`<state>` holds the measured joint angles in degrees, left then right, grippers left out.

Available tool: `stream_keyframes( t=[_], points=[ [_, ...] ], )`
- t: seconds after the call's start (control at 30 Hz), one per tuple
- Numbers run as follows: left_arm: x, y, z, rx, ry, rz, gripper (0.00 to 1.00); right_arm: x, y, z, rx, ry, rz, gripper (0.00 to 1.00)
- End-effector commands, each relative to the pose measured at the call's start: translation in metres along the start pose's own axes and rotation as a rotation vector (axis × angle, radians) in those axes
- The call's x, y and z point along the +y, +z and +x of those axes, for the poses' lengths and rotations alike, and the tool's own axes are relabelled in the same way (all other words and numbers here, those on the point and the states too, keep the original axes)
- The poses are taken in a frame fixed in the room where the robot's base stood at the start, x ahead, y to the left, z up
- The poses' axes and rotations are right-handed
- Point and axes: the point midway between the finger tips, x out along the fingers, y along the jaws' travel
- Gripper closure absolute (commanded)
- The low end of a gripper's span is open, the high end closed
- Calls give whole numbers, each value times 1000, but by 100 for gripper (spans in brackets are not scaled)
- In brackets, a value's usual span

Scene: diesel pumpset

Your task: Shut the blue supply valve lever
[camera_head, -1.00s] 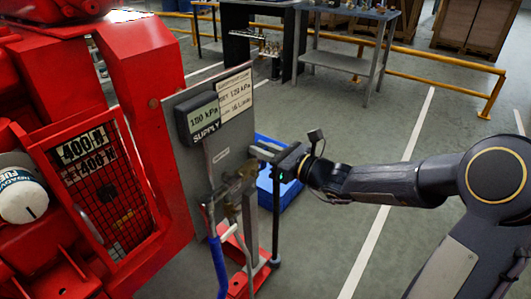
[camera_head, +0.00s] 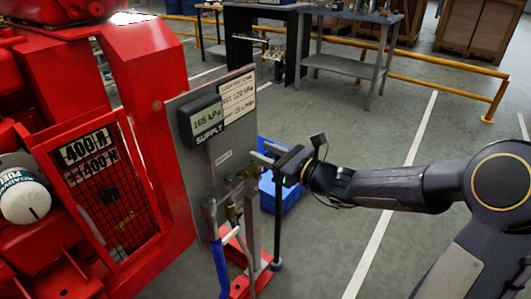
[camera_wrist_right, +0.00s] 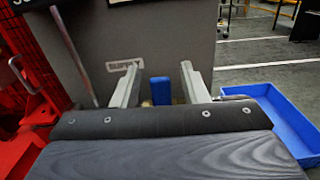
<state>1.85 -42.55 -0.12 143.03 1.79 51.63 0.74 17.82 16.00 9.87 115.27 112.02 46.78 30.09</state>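In the right wrist view a blue piece, apparently the supply valve lever's grip (camera_wrist_right: 160,90), stands upright between my right gripper's fingers (camera_wrist_right: 160,72). The fingers are apart, with a visible gap on both sides of the blue piece. In the head view my right gripper (camera_head: 262,154) reaches from the right to the edge of the grey supply panel (camera_head: 228,158). Brass valve parts (camera_head: 238,190) show at the panel's front. The lever is hard to make out there, and contact with it cannot be told. My left gripper is out of view.
A supply display (camera_head: 206,121) reads about 165 kPa. A blue hose (camera_head: 219,265) hangs below the panel. A red machine (camera_head: 150,75) fills the left. A blue bin (camera_head: 290,195) stands on the floor behind my gripper. Open floor lies to the right.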

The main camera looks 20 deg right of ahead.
Motion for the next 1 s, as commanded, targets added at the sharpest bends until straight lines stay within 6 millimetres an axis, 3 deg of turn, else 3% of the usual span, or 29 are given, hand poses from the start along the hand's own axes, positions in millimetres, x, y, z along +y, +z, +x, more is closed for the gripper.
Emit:
stream_keyframes(
  t=[0.5, 1.0],
  points=[
    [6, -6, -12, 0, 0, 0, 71, 0, 1, -72, 1, -2, 1, 60],
    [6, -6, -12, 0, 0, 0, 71, 0, 0, -76, 1, -1, 1, 60]
  ],
)
